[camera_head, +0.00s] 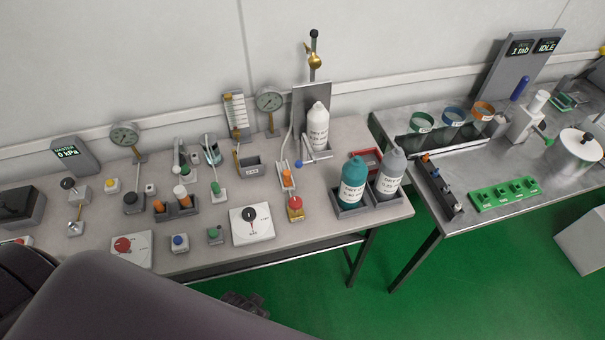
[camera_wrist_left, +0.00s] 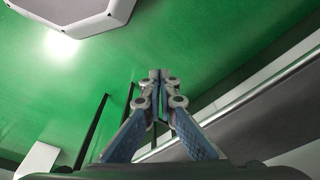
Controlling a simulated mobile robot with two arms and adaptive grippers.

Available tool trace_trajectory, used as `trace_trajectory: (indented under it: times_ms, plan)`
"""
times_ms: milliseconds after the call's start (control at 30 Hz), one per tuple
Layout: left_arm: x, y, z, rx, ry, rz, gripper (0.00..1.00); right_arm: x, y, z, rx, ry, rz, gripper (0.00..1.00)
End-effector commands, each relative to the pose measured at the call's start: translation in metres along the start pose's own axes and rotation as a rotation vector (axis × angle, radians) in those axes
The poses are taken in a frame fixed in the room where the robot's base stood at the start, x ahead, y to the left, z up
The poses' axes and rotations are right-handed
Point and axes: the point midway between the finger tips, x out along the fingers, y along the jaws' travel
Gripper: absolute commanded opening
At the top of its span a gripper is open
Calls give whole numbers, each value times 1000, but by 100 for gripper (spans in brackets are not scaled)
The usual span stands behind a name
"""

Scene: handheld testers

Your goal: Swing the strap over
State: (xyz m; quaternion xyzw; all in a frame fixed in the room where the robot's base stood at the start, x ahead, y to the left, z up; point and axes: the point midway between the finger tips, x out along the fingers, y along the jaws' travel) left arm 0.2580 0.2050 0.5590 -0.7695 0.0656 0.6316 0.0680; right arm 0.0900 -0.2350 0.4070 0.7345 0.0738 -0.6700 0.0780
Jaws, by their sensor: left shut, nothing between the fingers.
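A white bottle (camera_head: 317,128) with a printed label stands upright against a grey backplate (camera_head: 299,97) at the back of the left table. A thin pale bar (camera_head: 317,157) with a blue end (camera_head: 298,164) sits low in front of this bottle. It may be the strap; at this size I cannot tell whether it is fastened. My left gripper (camera_wrist_left: 158,76) is shut and empty in the left wrist view, with green floor behind it. In the head view a dark arm link of mine fills the lower left. My right gripper is in neither view.
A teal bottle (camera_head: 353,183) and a grey bottle (camera_head: 390,172) stand in a dark tray at the table's right end. Gauges, knobs and switches crowd the left table (camera_head: 340,236). A gap separates it from the metal table (camera_head: 520,225) at right.

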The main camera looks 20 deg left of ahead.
Motion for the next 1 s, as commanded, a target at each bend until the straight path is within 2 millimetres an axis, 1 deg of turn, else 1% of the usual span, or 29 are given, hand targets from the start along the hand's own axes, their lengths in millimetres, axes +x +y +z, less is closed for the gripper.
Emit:
trace_trajectory:
  times_ms: [33,67,100,167,200,267,300,467,500,567,600,800,1000]
  plan:
    - [-17,-1,-15,-2,17,-2,0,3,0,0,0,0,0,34]
    - [-28,-2,-22,-3,22,-2,0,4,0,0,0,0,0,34]
    - [-43,-2,-31,-5,31,-3,0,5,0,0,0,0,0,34]
    - [-65,-3,-43,-6,41,-4,0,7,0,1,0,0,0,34]
    - [-80,-4,-49,-7,48,-5,0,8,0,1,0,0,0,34]
    - [-102,-5,-58,-6,60,-7,0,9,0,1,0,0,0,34]
    - [-116,-6,-63,-4,70,-9,0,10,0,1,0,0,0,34]
    - [-167,-11,-82,27,130,-23,0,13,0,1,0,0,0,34]
    - [-180,-12,-88,46,156,-30,0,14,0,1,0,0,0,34]
    - [-198,-16,-102,95,218,-47,0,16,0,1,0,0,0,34]
    - [-209,-20,-117,154,284,-70,0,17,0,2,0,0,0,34]
    - [-228,-29,-170,386,520,-179,0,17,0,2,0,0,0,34]
    - [-245,-31,-216,649,760,-344,0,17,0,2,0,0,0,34]
